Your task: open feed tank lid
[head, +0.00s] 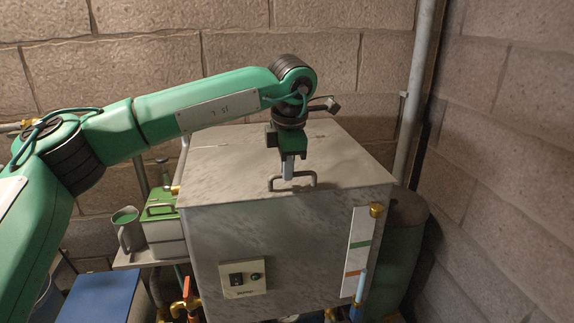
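The feed tank (290,245) is a large grey metal box in the middle of the head view. Its flat lid (225,160) lies level on top and looks closed. A bar handle (308,174) stands near the lid's front edge. My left gripper (288,175) comes down from above, with its fingers pointing down at the handle's left part. The fingers look close together and overlap the handle in the picture. I cannot tell whether they grip it. My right gripper is not in view.
A small side table to the left holds a grey jug (128,232) and a green-lidded box (160,205). A blue box (100,298) is at lower left. A pipe (415,95) and a dark green cylinder (405,235) stand right of the tank, by the block wall.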

